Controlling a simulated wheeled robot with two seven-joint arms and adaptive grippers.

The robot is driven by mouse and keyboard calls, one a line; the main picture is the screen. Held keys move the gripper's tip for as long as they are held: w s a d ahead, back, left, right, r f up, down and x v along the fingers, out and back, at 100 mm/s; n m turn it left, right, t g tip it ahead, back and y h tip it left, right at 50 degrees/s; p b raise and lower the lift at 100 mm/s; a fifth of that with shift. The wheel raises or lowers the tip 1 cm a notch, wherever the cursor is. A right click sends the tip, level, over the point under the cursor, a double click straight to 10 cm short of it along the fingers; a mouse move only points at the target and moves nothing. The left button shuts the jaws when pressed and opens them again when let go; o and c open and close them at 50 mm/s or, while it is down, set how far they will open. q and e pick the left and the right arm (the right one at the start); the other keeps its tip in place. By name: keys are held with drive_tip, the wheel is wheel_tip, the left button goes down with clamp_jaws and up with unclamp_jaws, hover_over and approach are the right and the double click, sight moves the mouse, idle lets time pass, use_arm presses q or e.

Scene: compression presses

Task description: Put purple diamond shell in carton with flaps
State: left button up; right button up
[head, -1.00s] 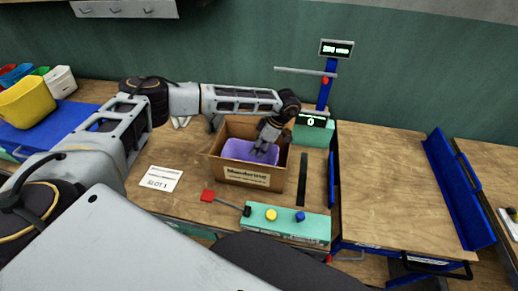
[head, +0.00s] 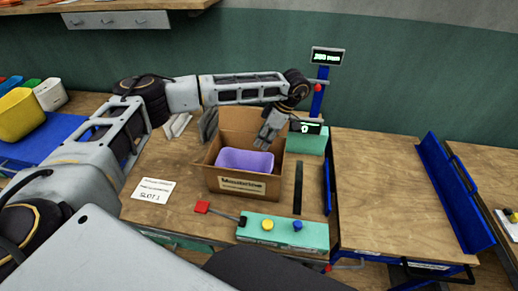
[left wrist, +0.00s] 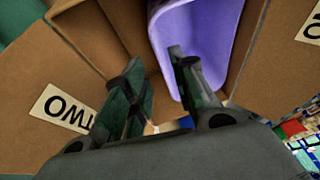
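The purple shell (head: 246,160) sits inside the open cardboard carton with flaps (head: 244,184) on the wooden bench. Its upper part shows above the carton's front edge, and its lower part is hidden. My left gripper (head: 265,142) is above the carton's right rear part, just above and behind the shell. In the left wrist view my left gripper's fingers (left wrist: 158,85) are apart with nothing held between them. The shell (left wrist: 205,30) lies beyond the right finger there, with the carton's flaps (left wrist: 50,100) around it. My right gripper is not in view.
A green control box (head: 283,232) with yellow and blue knobs stands in front of the carton. A display stand (head: 307,140) is behind it to the right. A paper card (head: 153,190) lies at left. The wooden surface (head: 385,190) at right is clear.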

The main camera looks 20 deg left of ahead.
use_arm(q)
drive_tip(key=shift+v, duration=1.35)
use_arm(e)
drive_tip(key=shift+w+d+f, duration=0.2)
drive_tip(key=shift+w+d, duration=0.1)
drive_tip(key=shift+d, duration=0.3)
drive_tip(key=shift+s+d, duration=0.15)
drive_tip(key=shift+s, duration=0.1)
